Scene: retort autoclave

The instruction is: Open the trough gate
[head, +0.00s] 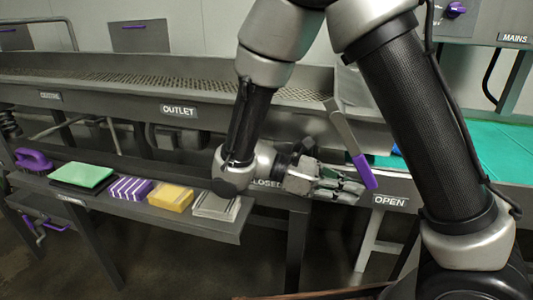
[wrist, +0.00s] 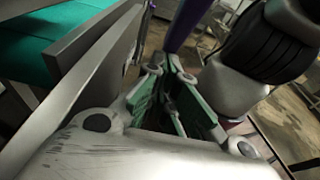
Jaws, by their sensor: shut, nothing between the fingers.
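The gate lever has a grey metal bar (head: 342,128) and a purple grip (head: 364,171). It slants down to the right across the trough's front, its grip end near the OPEN label (head: 390,201). The CLOSED label (head: 266,183) is farther left, partly hidden by my arm. My gripper (head: 352,190) is shut and empty, just left of the purple grip's lower end. I cannot tell whether they touch. In the wrist view, the purple grip (wrist: 186,24) shows beyond my green-padded fingers (wrist: 172,104). The gate plate itself cannot be made out.
The long metal trough (head: 215,92) with an OUTLET label runs behind my arm. A shelf (head: 150,213) below holds a purple brush (head: 33,160), a green pad (head: 82,174), and yellow and striped blocks. A green surface (head: 498,155) lies at right.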

